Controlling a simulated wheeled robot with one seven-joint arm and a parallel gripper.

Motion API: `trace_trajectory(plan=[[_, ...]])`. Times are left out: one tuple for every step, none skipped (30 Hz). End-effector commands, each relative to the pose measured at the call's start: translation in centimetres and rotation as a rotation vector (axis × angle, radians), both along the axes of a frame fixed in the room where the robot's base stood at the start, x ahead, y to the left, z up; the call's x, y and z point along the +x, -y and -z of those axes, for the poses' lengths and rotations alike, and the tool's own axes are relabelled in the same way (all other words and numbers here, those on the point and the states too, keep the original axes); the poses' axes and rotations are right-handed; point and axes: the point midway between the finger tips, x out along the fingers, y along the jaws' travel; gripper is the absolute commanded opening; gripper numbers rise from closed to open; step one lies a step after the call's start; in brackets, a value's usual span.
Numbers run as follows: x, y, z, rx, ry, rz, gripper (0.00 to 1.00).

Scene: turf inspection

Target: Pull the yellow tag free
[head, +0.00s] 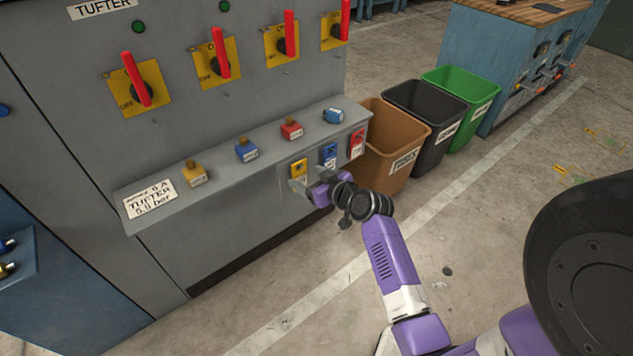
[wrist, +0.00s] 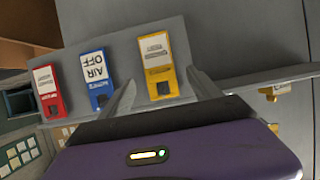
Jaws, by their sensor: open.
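The yellow tag (head: 298,169) hangs on the front edge of the grey machine's shelf, left of a blue tag (head: 328,154) and a red tag (head: 357,142). In the wrist view the yellow tag (wrist: 158,68) has a white label and a dark square hole. The blue tag (wrist: 97,78), reading "AIR OFF", and the red tag (wrist: 48,92) are to its left there. My gripper (head: 311,182) is open in front of the shelf edge. In the wrist view its fingers (wrist: 163,88) stand on either side of the yellow tag, apart from it; contact is not visible.
Padlocks in yellow (head: 195,174), blue (head: 247,150) and red (head: 292,130) stand on the shelf (head: 225,165). Red-handled switches (head: 140,85) are above. Brown (head: 393,150), black (head: 425,115) and green (head: 462,92) bins stand right of the machine. The floor in front is clear.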

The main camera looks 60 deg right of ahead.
Motion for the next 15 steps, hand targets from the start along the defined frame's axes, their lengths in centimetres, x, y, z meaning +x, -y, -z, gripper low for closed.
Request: trace_trajectory(plan=[[0.6, 0.4, 0.3, -0.001, 0.001, 0.001, 0.73], [0.9, 0.5, 0.4, 0.0, 0.001, 0.001, 0.73], [1.2, 0.7, 0.6, 0.0, 0.001, 0.001, 0.73], [1.5, 0.8, 0.7, 0.0, 0.002, 0.001, 0.73], [1.7, 0.9, 0.8, 0.0, 0.001, 0.001, 0.73], [1.9, 1.0, 0.9, 0.0, 0.0, 0.001, 0.73], [2.0, 1.1, 1.0, 0.0, 0.0, 0.001, 0.73], [2.1, 1.1, 1.0, 0.0, 0.001, 0.001, 0.73], [2.2, 1.2, 1.0, 0.0, 0.001, 0.002, 0.73], [2.3, 1.2, 1.1, 0.0, 0.001, 0.002, 0.73], [2.3, 1.3, 1.1, 0.0, 0.001, 0.002, 0.73], [2.3, 1.3, 1.1, 0.0, 0.001, 0.002, 0.73], [2.3, 1.3, 1.1, 0.0, 0.001, 0.002, 0.73], [2.3, 1.3, 1.1, 0.0, 0.001, 0.002, 0.73], [2.3, 1.2, 1.1, 0.0, 0.001, 0.002, 0.73]])
